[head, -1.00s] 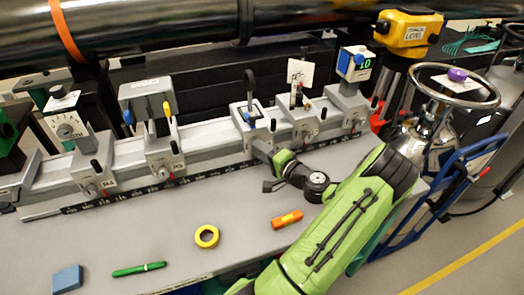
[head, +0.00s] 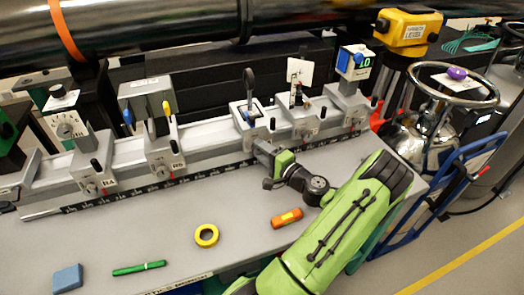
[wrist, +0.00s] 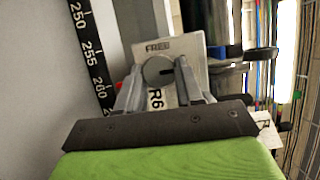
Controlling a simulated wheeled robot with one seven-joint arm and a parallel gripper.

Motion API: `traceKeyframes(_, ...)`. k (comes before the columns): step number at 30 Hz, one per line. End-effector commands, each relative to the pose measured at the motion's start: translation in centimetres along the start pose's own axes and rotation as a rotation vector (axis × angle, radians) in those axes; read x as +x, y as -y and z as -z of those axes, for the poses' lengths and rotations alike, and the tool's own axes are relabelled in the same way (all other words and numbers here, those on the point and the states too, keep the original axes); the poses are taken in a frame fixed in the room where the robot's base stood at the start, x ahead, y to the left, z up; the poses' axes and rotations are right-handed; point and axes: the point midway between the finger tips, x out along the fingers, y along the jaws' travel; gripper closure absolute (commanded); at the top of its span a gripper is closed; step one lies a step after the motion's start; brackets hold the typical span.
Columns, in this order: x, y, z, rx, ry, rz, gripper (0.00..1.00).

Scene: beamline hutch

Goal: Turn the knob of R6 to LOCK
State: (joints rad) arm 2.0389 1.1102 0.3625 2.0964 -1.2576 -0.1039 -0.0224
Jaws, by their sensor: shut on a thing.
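The R6 carriage (head: 252,118) sits mid-rail in the head view, with a dark loop standing on it. Its grey round knob (wrist: 158,70) shows in the wrist view on a pale plate (wrist: 193,50). The word FREE is printed beyond the knob and the R6 label (wrist: 155,99) is on the near side. My gripper (wrist: 160,80) is shut on the knob, one finger on each side. In the head view my gripper (head: 263,150) reaches the front of the carriage and hides the knob. LOCK is not readable, and I cannot tell where the knob points.
Carriages R4 (head: 92,182) and R5 (head: 165,158) stand left on the rail; two more stand close to the right. A scale strip (wrist: 93,55) runs beside R6. An orange tool (head: 287,218), yellow tape ring (head: 206,236), green pen (head: 139,268) and blue block (head: 67,279) lie on the bench.

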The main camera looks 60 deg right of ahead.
Motion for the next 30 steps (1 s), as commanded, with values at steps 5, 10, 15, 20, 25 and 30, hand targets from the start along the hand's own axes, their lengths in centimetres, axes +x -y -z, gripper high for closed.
traceKeyframes(5, 0.0, -0.1, 0.0, 0.001, 0.000, -0.002, 0.39)
traceKeyframes(10, 0.0, 0.0, 0.0, 0.001, 0.000, -0.001, 0.38)
traceKeyframes(15, -0.6, 0.0, 0.1, 0.001, -0.002, -0.002, 0.38)
traceKeyframes(20, -4.0, 0.0, 0.2, 0.002, -0.006, -0.003, 0.38)
traceKeyframes(25, -8.9, 0.1, 0.1, 0.003, -0.007, -0.002, 0.38)
traceKeyframes(30, -13.3, 0.1, 0.1, 0.001, -0.005, -0.002, 0.38)
